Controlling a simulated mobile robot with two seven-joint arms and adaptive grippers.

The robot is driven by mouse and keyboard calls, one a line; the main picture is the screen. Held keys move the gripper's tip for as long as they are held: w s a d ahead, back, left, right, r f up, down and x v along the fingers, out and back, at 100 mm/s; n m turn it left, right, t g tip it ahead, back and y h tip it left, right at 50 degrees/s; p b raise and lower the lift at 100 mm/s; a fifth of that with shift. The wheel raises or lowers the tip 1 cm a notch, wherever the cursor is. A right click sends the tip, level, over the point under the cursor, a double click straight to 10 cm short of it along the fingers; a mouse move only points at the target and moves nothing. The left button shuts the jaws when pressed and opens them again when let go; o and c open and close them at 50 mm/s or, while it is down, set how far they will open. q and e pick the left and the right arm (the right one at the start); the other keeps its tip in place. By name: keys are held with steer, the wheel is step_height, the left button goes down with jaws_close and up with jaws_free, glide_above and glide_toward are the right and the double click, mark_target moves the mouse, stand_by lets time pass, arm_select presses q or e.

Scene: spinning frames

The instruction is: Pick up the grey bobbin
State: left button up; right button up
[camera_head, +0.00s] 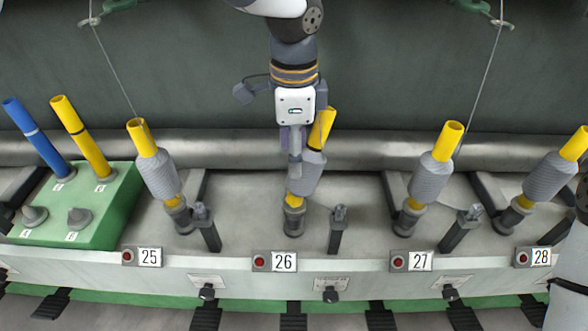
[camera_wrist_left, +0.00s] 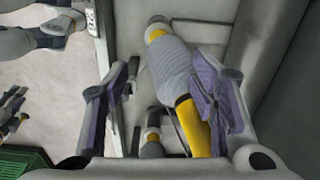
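Grey bobbins on yellow tubes stand on the spindles of the frame. The grey bobbin (camera_head: 309,178) at position 26 is upright and slightly tilted, partly hidden by my left gripper (camera_head: 294,150). In the left wrist view the grey bobbin (camera_wrist_left: 172,68) with its yellow tube (camera_wrist_left: 192,125) lies between the two purple-padded fingers of my left gripper (camera_wrist_left: 172,85). The fingers are wide apart, with the bobbin closer to the right-hand finger, which covers part of the tube. I cannot tell if they touch. My right gripper is not in view.
More grey bobbins stand at position 25 (camera_head: 159,178), position 27 (camera_head: 432,180) and position 28 (camera_head: 552,177). A green block (camera_head: 118,205) at left holds a blue tube (camera_head: 35,138) and a yellow tube (camera_head: 82,138). Dark posts stand between spindles. A horizontal roller (camera_head: 230,148) runs behind.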

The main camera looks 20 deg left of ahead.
arm_select(q)
steer(key=shift+s+f, duration=0.1)
steer(key=shift+f, duration=0.1)
jaws_close()
steer(key=shift+s, duration=0.1)
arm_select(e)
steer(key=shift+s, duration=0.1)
